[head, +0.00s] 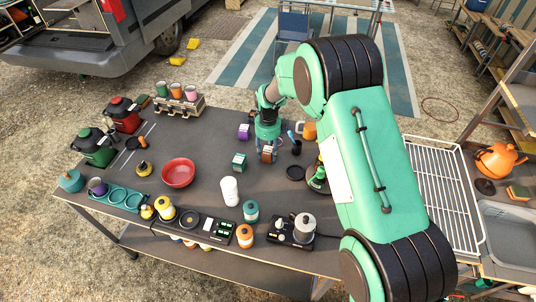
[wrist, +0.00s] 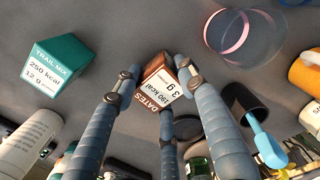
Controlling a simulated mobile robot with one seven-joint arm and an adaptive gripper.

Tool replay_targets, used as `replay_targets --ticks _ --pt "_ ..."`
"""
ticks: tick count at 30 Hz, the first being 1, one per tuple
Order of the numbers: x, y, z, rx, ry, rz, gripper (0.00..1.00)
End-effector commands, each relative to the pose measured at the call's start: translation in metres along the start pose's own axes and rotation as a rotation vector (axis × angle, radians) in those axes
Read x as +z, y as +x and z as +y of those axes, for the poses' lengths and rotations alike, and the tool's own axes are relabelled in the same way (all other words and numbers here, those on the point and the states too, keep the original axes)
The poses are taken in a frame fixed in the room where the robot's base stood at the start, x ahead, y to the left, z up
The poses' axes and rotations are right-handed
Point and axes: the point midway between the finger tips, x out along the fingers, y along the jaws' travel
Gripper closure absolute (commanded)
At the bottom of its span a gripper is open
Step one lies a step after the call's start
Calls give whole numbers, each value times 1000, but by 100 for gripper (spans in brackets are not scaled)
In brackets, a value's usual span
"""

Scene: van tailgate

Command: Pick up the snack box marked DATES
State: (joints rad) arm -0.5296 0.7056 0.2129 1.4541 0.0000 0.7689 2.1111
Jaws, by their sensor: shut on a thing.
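The brown snack box with a white label reading DATES (wrist: 160,84) is between the fingers of my gripper (wrist: 160,85) in the wrist view. The fingers are shut on it, and it appears tilted there. In the head view the same box (head: 267,154) shows just below my gripper (head: 267,148), over the dark table. I cannot tell whether it touches the tabletop. A teal box marked TRAIL MIX (wrist: 58,65) stands apart to the left in the wrist view; it also shows in the head view (head: 239,161).
A purple box (head: 244,132) stands left of my gripper. A dark cup with a blue utensil (head: 296,147) and an orange mug (head: 309,131) are close on the right. A red bowl (head: 178,173) and a white cylinder (head: 229,190) stand on the table (head: 205,140).

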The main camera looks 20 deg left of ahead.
Motion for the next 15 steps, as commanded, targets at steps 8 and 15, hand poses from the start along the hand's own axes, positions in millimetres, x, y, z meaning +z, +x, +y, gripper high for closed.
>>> replay_targets --ticks 8,15 --pt "0 -4 0 -1 0 0 87" --pt "0 -25 -1 -2 0 -1 87"
